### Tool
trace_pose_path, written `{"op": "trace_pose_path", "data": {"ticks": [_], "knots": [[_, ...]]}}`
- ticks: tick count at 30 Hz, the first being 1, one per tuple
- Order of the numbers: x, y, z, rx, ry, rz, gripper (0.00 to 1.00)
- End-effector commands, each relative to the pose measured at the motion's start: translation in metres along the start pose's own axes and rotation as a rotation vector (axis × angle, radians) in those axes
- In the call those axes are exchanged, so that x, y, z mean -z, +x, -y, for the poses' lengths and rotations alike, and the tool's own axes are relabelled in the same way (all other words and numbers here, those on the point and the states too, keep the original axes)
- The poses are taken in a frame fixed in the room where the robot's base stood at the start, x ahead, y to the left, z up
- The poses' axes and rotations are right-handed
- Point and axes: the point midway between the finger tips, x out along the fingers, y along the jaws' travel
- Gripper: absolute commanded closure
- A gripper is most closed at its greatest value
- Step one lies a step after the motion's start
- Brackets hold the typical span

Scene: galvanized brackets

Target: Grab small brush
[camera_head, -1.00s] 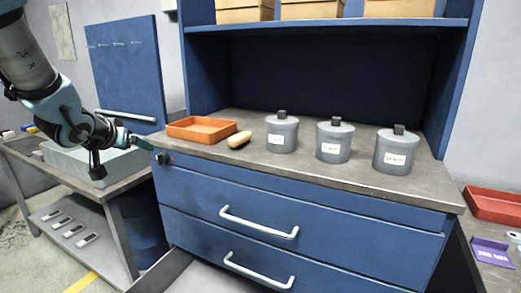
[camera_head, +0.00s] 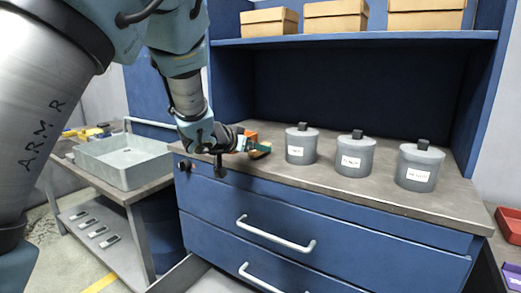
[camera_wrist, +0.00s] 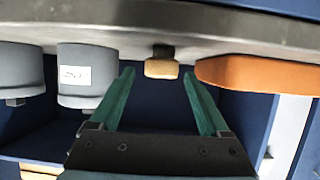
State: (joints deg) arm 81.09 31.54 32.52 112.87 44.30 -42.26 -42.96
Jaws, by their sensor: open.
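The small brush, a tan, rounded block, lies on the counter. In the head view its tan end (camera_head: 259,154) shows just past my gripper, which hides part of it. In the wrist view, which is upside down, the brush (camera_wrist: 161,69) appears centred between and beyond the green fingertips, with a dark part behind it. My gripper (camera_wrist: 159,76) is open and empty, its fingers spread on either side of the brush in that view. In the head view my gripper (camera_head: 257,146) is at the counter's left front, close to the brush; contact cannot be told.
Several grey lidded canisters (camera_head: 302,145) stand to the right. A shelf (camera_head: 350,39) with cardboard boxes is above. A grey basin (camera_head: 125,165) sits on the left bench.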

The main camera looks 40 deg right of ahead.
Motion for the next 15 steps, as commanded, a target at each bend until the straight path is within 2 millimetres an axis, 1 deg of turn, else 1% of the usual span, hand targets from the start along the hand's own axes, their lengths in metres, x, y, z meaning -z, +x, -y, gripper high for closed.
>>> {"op": "trace_pose_path", "data": {"ticks": [5, 9, 12, 15], "knots": [[0.005, 0.02, -0.001, -0.001, 0.003, 0.002, 0.2], [0.004, 0.037, 0.0, 0.0, 0.002, 0.003, 0.2], [0.004, 0.044, 0.0, 0.001, 0.001, 0.001, 0.2], [0.003, 0.048, 0.0, 0.0, -0.001, 0.001, 0.2]]}}
